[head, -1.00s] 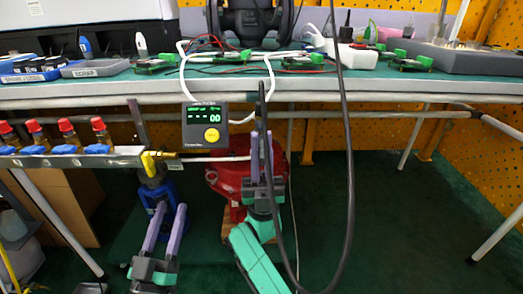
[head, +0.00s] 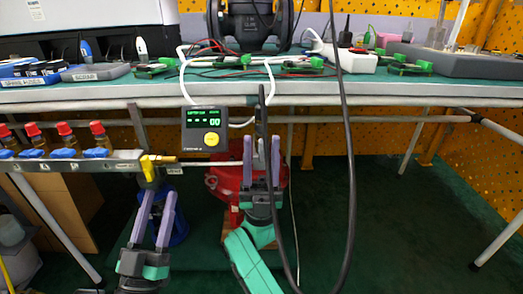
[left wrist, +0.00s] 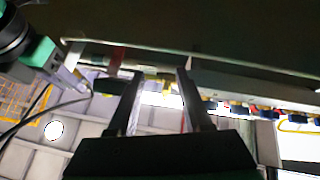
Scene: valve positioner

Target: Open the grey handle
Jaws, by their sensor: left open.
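A grey handle (head: 137,125) stands up, slightly tilted, at the right end of the grey manifold bar (head: 75,162), above a yellow fitting (head: 148,168). My left gripper (head: 157,192) is open and empty, below and slightly right of the fitting, its fingers pointing up. In the left wrist view its fingers (left wrist: 158,75) are apart, with yellow parts showing behind them; I cannot pick out the handle there. My right gripper (head: 262,140) has its fingers apart, pointing up, in front of the red body. A dark cable end shows between them; I cannot tell whether they touch it.
Blue valve knobs (head: 62,153) and red caps line the manifold. A display box (head: 205,130) hangs right of the handle. A red body (head: 228,180) stands behind my right gripper. A black cable (head: 350,190) loops down. The table edge (head: 400,98) lies above.

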